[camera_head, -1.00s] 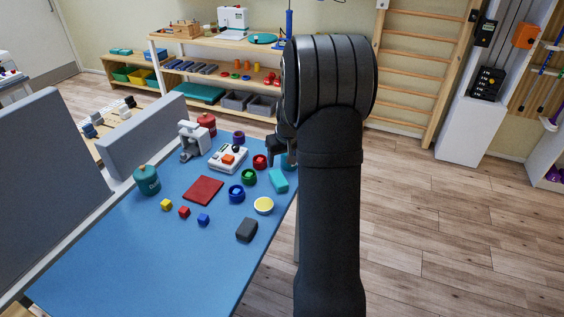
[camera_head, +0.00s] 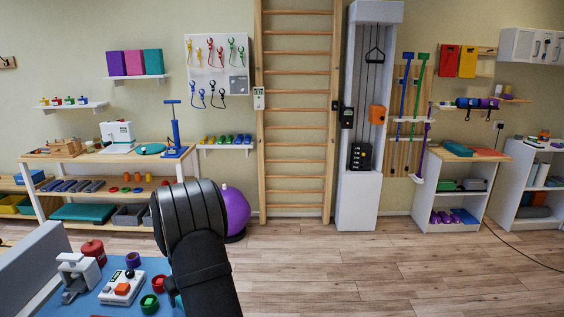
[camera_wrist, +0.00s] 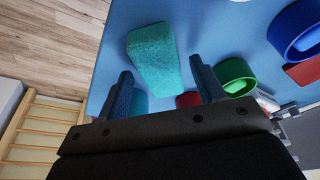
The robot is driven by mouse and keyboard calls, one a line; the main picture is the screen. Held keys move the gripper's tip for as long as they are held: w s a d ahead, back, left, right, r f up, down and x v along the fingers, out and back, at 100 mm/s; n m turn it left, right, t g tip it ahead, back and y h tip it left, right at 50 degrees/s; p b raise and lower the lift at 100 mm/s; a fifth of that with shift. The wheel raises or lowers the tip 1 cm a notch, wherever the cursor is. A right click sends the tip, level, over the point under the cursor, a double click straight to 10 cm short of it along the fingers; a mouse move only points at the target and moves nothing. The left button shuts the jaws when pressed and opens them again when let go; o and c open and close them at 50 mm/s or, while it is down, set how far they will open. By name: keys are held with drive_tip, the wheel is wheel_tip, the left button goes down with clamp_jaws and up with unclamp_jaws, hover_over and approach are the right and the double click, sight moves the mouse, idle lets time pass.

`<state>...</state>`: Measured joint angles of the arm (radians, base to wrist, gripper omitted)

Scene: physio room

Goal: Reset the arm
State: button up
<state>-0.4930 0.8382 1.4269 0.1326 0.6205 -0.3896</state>
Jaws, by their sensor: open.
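My gripper (camera_wrist: 165,88) shows in the wrist view with its two dark fingers spread apart and nothing held between them. It hangs above the blue tabletop (camera_wrist: 215,25). A teal block (camera_wrist: 153,58) lies on the table just beyond the fingertips, and another teal piece (camera_wrist: 138,103) is partly hidden by the left finger. A green ring (camera_wrist: 236,74) is near the right finger. In the head view my arm's dark links stand at the lower middle and hide the gripper.
The head view shows the table's far end with a red jar (camera_head: 93,252), a white clamp device (camera_head: 76,274), a white box with buttons (camera_head: 122,287) and a green ring (camera_head: 149,304). Behind are shelves, a purple ball (camera_head: 234,208) and wall bars (camera_head: 297,110).

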drive_tip(key=shift+x, duration=0.75)
drive_tip(key=shift+r, duration=1.35)
